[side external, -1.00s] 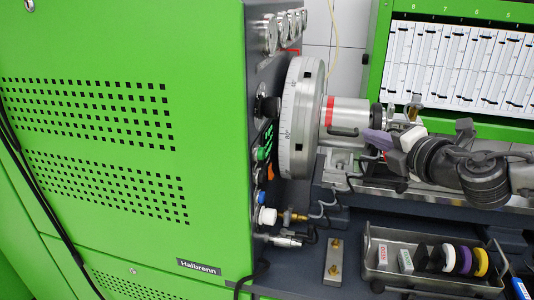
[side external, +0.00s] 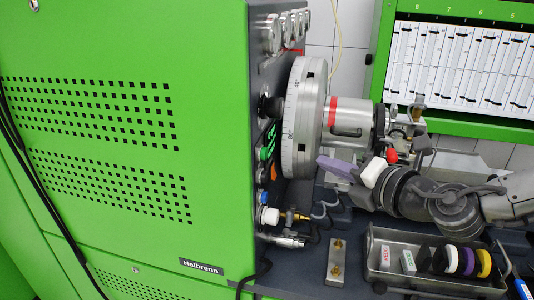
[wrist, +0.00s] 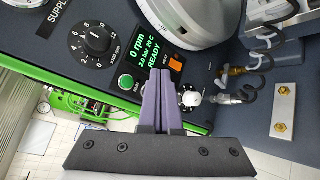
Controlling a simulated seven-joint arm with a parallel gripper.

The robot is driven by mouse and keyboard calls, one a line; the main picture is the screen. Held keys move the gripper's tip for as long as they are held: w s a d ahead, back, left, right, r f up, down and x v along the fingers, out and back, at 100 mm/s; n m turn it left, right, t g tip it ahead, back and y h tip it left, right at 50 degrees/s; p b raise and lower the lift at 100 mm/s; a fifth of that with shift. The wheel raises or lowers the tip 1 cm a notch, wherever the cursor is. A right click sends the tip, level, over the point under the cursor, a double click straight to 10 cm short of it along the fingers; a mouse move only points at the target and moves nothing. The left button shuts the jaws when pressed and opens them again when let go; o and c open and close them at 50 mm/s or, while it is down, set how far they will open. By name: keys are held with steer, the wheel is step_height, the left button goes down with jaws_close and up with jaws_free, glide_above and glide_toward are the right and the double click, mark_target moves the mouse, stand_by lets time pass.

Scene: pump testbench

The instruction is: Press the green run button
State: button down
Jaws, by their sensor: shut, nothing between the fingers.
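The green run button (wrist: 126,82) sits on the dark control panel in the wrist view, below the lit display and left of my fingers. In the side view the green button (side external: 264,153) shows edge-on on the panel's side face. My gripper (wrist: 160,72) has its purple fingers shut with nothing between them, pointing at the panel just right of the button and over the display's lower edge. In the side view my gripper (side external: 321,163) is in front of the round flywheel's lower right, apart from the panel.
The display (wrist: 150,48) reads 0 rpm and READY. An orange switch (wrist: 176,65), a black dial (wrist: 96,40) and a white cap (wrist: 191,98) are nearby. The graduated flywheel (side external: 304,118) stands beside the panel. A metal tray (side external: 385,262) holds several small parts.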

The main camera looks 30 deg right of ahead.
mark_target(264, 154)
steer(key=w+a, duration=0.5)
steer(key=shift+w+a, duration=0.25)
steer(key=shift+w, duration=0.05)
steer(key=shift+w+a, duration=0.1)
steer(key=shift+a, duration=0.05)
stand_by(2.0)
steer(key=shift+w+a, duration=0.15)
